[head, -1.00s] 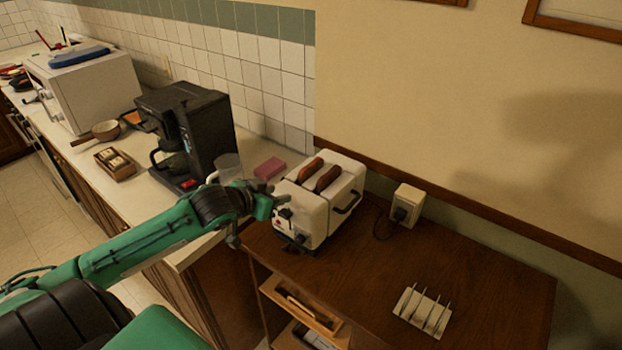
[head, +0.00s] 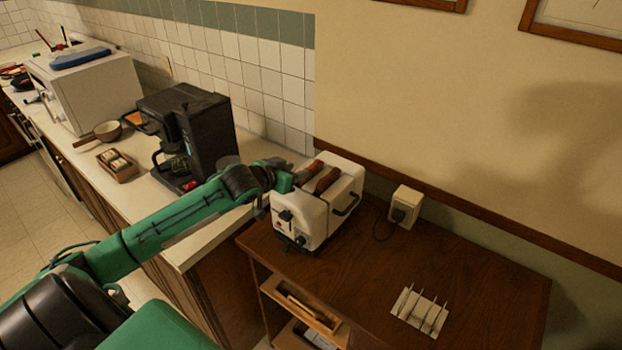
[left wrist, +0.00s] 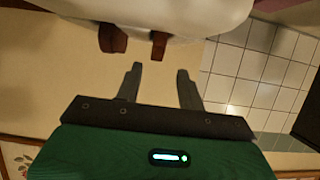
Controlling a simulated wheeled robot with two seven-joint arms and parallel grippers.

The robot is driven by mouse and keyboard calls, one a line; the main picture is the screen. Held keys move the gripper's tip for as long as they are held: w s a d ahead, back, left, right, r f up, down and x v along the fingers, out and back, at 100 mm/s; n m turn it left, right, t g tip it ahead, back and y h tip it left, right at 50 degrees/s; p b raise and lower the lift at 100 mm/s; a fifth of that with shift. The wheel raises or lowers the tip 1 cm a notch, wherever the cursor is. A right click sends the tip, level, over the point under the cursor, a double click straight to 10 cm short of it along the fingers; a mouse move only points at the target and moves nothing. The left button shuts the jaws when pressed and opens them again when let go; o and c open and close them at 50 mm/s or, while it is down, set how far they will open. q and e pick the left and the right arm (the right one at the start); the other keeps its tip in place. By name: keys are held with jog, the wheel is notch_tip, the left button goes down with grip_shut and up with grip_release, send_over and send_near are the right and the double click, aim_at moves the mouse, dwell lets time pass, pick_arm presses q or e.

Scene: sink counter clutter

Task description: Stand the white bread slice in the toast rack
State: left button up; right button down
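The white toaster (head: 312,222) stands on the brown side table, with two brown-looking bread slices (head: 327,179) sticking up from its top. I cannot tell which is the white one. In the left wrist view the slices (left wrist: 113,38) show beyond my fingers. My left gripper (head: 298,176) is beside the toaster's upper left edge, near the slices. In the left wrist view its fingers (left wrist: 158,72) are apart with nothing between them. The toast rack (head: 420,310), a pale base with several thin upright dividers, stands empty at the table's front right. My right gripper is not in view.
A black coffee maker (head: 205,130) stands on the counter behind my left arm. A wooden box (head: 117,165), a pan (head: 107,131) and a microwave (head: 95,90) are farther left. A socket box (head: 405,204) is on the wall. The table between toaster and rack is clear.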

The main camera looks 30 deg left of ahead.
aim_at(308, 168)
pick_arm(q)
jog(key=shift+w+d+f, duration=0.1)
jog(key=shift+w+f, duration=0.05)
jog(key=shift+w, duration=0.3)
jog(key=p+x, duration=0.1)
jog(key=x, duration=0.1)
jog(key=p+x, duration=0.2)
jog(key=shift+w+d, duration=0.2)
jog(key=shift+d, duration=0.05)
jog(key=shift+w+f, duration=0.2)
jog(key=shift+w, duration=0.1)
jog(key=shift+s, duration=0.1)
grip_shut()
